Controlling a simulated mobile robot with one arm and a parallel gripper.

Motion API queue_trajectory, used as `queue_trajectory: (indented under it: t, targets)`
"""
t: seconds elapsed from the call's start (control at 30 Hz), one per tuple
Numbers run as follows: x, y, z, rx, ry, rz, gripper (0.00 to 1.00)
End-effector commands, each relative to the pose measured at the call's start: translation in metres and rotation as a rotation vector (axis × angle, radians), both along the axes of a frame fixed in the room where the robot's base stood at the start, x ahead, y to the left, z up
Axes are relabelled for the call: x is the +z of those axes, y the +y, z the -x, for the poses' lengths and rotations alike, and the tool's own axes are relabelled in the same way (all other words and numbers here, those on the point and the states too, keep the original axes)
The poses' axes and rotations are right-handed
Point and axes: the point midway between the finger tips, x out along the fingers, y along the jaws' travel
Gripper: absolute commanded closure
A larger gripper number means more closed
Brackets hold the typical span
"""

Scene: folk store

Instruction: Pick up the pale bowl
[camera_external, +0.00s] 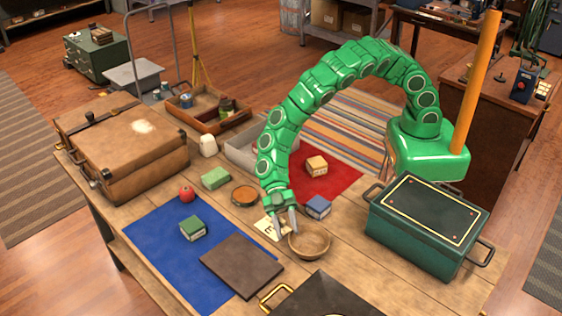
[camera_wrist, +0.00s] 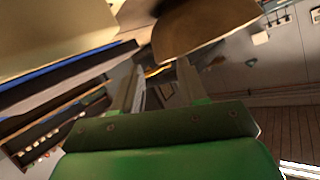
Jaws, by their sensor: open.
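The pale wooden bowl (camera_external: 311,247) stands upright on the wooden table, between the dark brown board and the green metal box. It looks empty. My gripper (camera_external: 285,229) points down at the bowl's left rim, with its two fingers apart and nothing held between them. One finger overlaps the rim in the picture; I cannot tell whether it touches. In the wrist view, the open fingers (camera_wrist: 158,82) reach up toward a tan curved shape, the bowl (camera_wrist: 195,28), which is cut off by the top edge.
A letter card (camera_external: 270,229) lies just left of my gripper, and a blue box (camera_external: 318,207) stands behind the bowl. A brown board (camera_external: 241,265) is at front left. A black pan (camera_external: 330,297) is in front, and a green metal box (camera_external: 415,235) stands right.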

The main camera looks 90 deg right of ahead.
Motion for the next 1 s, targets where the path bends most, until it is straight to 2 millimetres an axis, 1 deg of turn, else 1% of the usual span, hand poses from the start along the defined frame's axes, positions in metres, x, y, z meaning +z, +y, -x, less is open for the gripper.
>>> queue_trajectory:
  t: [0.13, 0.3, 0.53, 0.57, 0.8, 0.83, 1.0]
  targets:
    - [-0.012, 0.017, 0.009, 0.003, 0.002, 0.0, 0.58]
    - [-0.017, 0.033, 0.012, 0.004, 0.0, -0.002, 0.58]
    - [-0.017, 0.035, 0.011, 0.002, -0.001, -0.002, 0.58]
    - [-0.017, 0.035, 0.011, 0.002, -0.001, -0.002, 0.61]
    - [-0.017, 0.035, 0.011, 0.002, 0.0, -0.001, 0.98]
    - [-0.017, 0.035, 0.011, 0.002, 0.0, -0.001, 1.0]
    - [-0.017, 0.035, 0.011, 0.002, 0.0, -0.001, 1.0]
